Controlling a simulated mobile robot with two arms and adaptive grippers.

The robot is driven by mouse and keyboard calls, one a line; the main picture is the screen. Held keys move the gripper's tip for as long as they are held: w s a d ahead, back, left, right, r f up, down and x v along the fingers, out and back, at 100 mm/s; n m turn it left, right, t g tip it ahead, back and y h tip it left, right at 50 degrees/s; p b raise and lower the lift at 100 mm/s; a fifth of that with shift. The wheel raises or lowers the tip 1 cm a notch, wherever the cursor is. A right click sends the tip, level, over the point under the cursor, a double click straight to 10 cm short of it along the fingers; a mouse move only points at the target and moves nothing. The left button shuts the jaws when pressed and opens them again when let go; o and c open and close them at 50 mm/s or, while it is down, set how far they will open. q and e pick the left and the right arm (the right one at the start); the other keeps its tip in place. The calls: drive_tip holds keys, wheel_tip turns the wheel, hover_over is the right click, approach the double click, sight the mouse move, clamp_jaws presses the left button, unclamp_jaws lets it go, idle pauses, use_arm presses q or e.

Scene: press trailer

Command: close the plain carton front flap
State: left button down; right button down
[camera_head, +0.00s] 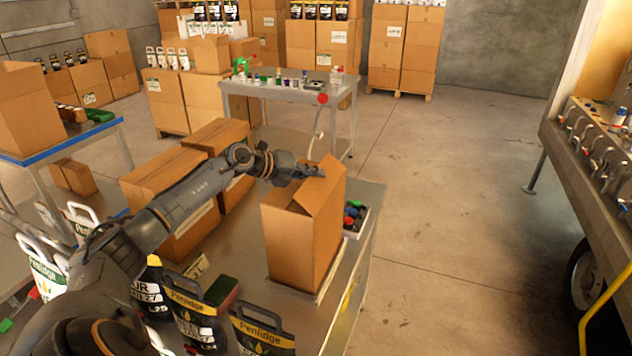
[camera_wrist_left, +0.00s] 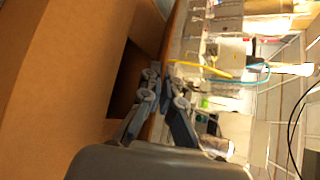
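The plain carton (camera_head: 300,240) stands upright on the grey table, with its top at least partly open. A raised flap (camera_head: 322,190) stands at its top right in the head view. My left gripper (camera_head: 312,172) is at the carton's top, beside this flap. In the left wrist view, the left gripper's fingers (camera_wrist_left: 163,88) come together at their tips, close to the carton (camera_wrist_left: 65,75) and its dark opening (camera_wrist_left: 126,75). I see nothing held between them. Whether they touch the flap is unclear. My right gripper is not in view.
Two closed cartons (camera_head: 165,175) (camera_head: 222,140) stand behind my left arm. Labelled black bags (camera_head: 262,335) stand at the table's front. A small tray (camera_head: 355,215) of coloured items sits right of the plain carton. The floor (camera_head: 440,200) to the right is clear.

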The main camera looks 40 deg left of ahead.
use_arm(q)
drive_tip(key=f+b, duration=0.1)
drive_tip(key=n+h+b, duration=0.1)
drive_tip(key=b, duration=0.1)
drive_tip(key=shift+s+a+f+t, duration=0.1)
drive_tip(key=shift+a+f+t, duration=0.2)
drive_tip(key=shift+f+t, duration=0.1)
drive_tip(key=shift+r+b, duration=0.1)
drive_tip(key=shift+b, duration=0.55)
drive_tip(key=shift+a+r+h, duration=0.1)
drive_tip(key=shift+h, duration=0.2)
drive_tip(key=c, duration=1.6)
unclamp_jaws()
drive_tip(key=shift+s, duration=0.1)
